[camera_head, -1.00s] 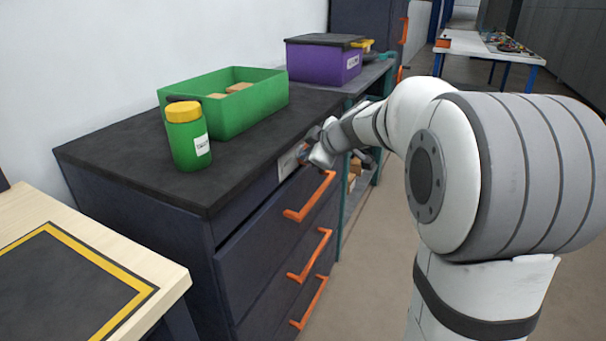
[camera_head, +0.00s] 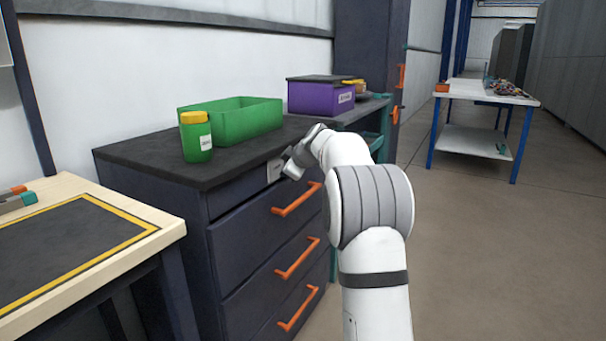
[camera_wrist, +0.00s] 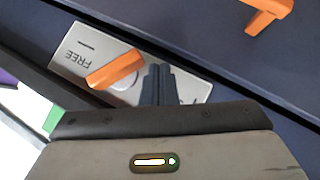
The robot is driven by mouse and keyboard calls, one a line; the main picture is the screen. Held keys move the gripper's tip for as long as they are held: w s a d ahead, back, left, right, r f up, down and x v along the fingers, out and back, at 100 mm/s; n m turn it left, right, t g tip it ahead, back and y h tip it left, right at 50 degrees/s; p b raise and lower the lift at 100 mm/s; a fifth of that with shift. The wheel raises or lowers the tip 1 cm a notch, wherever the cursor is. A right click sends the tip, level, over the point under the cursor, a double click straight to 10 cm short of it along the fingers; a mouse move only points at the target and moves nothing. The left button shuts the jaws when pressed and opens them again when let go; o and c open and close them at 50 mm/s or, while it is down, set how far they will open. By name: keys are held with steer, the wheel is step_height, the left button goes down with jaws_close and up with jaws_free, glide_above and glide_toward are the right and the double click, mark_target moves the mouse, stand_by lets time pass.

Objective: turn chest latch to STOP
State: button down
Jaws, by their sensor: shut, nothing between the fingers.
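The chest latch is an orange lever (camera_wrist: 115,70) on a silver plate (camera_wrist: 90,55) in the wrist view. The word FREE reads upside down on the plate's left part. The plate's right part is mostly hidden behind my fingers, so no STOP mark is readable. My gripper (camera_wrist: 157,84) is shut and empty, its dark fingertips just right of the lever; I cannot tell whether they touch it. In the head view my gripper (camera_head: 292,166) is at the upper front of the dark chest (camera_head: 228,197), beside the pale plate (camera_head: 273,171). The lever is hidden there.
Drawers with orange handles (camera_head: 297,199) lie below the plate. A green box (camera_head: 235,122), a green jar with a yellow lid (camera_head: 196,137) and a purple box (camera_head: 320,97) stand behind. A wooden table (camera_head: 170,232) is at left. Open floor lies at right.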

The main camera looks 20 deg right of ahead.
steer(key=shift+s+d+f, duration=0.1)
steer(key=shift+s+d, duration=0.05)
steer(key=shift+d, duration=0.5)
stand_by(0.3)
stand_by(0.4)
